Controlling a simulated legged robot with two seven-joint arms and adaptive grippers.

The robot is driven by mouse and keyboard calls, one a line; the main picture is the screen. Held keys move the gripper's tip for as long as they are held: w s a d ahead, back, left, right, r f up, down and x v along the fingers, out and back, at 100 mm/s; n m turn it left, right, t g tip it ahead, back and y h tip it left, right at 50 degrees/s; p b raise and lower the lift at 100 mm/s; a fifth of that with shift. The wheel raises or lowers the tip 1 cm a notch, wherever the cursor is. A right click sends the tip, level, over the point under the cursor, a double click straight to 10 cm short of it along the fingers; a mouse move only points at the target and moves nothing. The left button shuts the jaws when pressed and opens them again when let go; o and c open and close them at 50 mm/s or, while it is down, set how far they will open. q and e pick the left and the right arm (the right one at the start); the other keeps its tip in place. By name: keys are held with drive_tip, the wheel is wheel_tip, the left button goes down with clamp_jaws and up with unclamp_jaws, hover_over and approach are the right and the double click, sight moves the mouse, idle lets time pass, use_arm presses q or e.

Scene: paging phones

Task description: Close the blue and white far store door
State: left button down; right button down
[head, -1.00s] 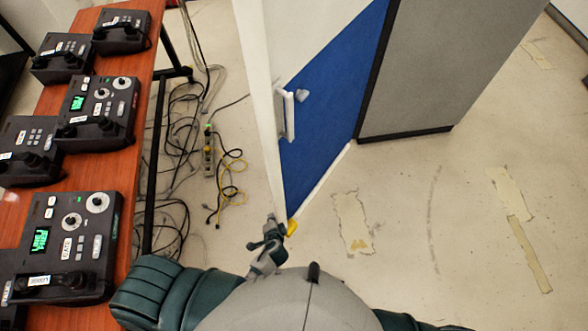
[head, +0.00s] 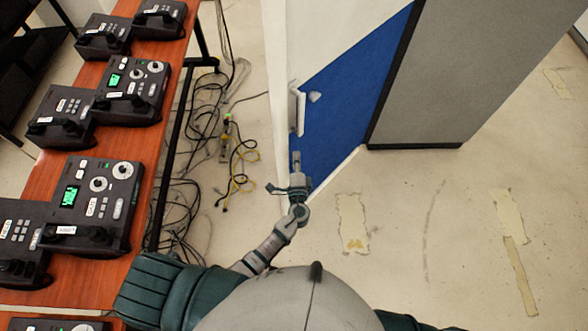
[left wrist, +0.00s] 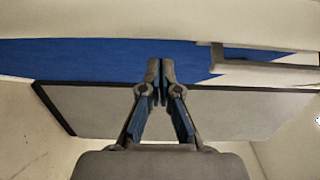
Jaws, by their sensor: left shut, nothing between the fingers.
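The blue and white door (head: 345,95) stands open in the head view, its free edge toward me and its far side near a grey wall panel. A white handle (head: 297,108) is on its face near the free edge. My left gripper (head: 296,158) is shut and empty, in front of the door's lower free edge and just below the handle; I cannot tell whether it touches. In the left wrist view the shut fingertips (left wrist: 160,65) point at the blue face of the door (left wrist: 90,55), with the handle (left wrist: 265,65) to the right. My right gripper is not in view.
A wooden table (head: 190,65) with several dark phones runs along the left. Loose cables and a power strip (head: 226,135) lie on the floor between table and door. A grey wall panel (head: 460,75) stands right of the door. The floor at right is clear apart from tape patches (head: 352,222).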

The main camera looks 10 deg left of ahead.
sight(286, 144)
use_arm(q)
drive_tip(key=shift+w+a+r+p, duration=0.15)
drive_tip(key=shift+w+a+p, duration=0.4)
drive_tip(key=shift+w+a, duration=0.4)
drive_tip(key=shift+w+a+f, duration=0.1)
drive_tip(key=shift+w+a, duration=0.05)
drive_tip(key=shift+a, duration=0.45)
drive_tip(key=shift+w+a+f, duration=0.1)
drive_tip(key=shift+a, duration=0.5)
